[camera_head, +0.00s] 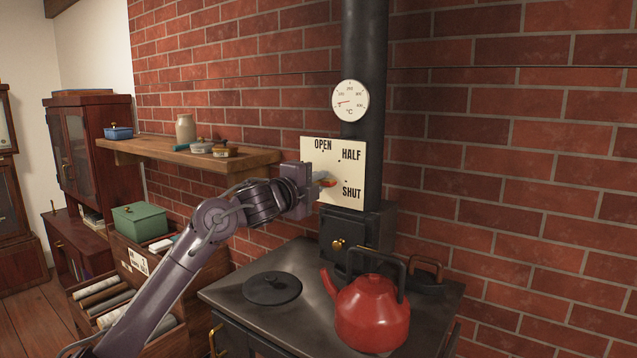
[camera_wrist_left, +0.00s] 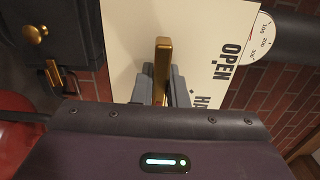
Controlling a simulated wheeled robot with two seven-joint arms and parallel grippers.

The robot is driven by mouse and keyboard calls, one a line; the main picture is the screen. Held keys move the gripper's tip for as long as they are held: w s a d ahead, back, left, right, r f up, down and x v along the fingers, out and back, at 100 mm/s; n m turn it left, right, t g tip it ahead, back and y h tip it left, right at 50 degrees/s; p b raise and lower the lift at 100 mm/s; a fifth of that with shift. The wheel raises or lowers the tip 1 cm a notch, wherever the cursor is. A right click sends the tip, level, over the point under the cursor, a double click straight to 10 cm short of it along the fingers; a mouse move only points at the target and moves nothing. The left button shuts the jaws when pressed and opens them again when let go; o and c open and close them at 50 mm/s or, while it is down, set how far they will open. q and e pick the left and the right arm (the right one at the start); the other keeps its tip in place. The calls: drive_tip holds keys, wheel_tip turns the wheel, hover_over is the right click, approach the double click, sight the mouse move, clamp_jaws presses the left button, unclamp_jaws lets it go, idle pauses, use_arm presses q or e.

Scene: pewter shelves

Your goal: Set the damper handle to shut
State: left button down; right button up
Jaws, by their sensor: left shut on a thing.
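The damper handle shows as a brass bar (camera_wrist_left: 162,58) in the left wrist view, between the fingers of my left gripper (camera_wrist_left: 163,88). In the head view my left gripper (camera_head: 321,179) is at the left part of the cream damper plate (camera_head: 333,151), shut on the handle, with a small orange-red bit showing at its tips. The plate reads OPEN at the top, HALF at upper right and SHUT at lower right, each with a dot. The gripper hides most of the handle, so I cannot tell which mark it points to. My right gripper is not in view.
A red kettle (camera_head: 370,314) stands on the black stove (camera_head: 237,294), below and right of my left gripper. A black stovepipe (camera_head: 363,50) with a round thermometer (camera_head: 350,101) rises by the plate. A wooden shelf (camera_head: 185,150) with jars is at the left.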

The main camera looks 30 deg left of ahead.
use_arm(q)
drive_tip(key=shift+f, duration=0.1)
drive_tip(key=c, duration=1.4)
unclamp_jaws()
drive_tip(key=shift+c, duration=0.2)
drive_tip(key=shift+s, duration=0.3)
drive_tip(key=s+a+b, duration=0.1)
drive_tip(key=s+b, duration=0.2)
drive_tip(key=s, duration=0.4)
drive_tip(key=shift+s, duration=0.1)
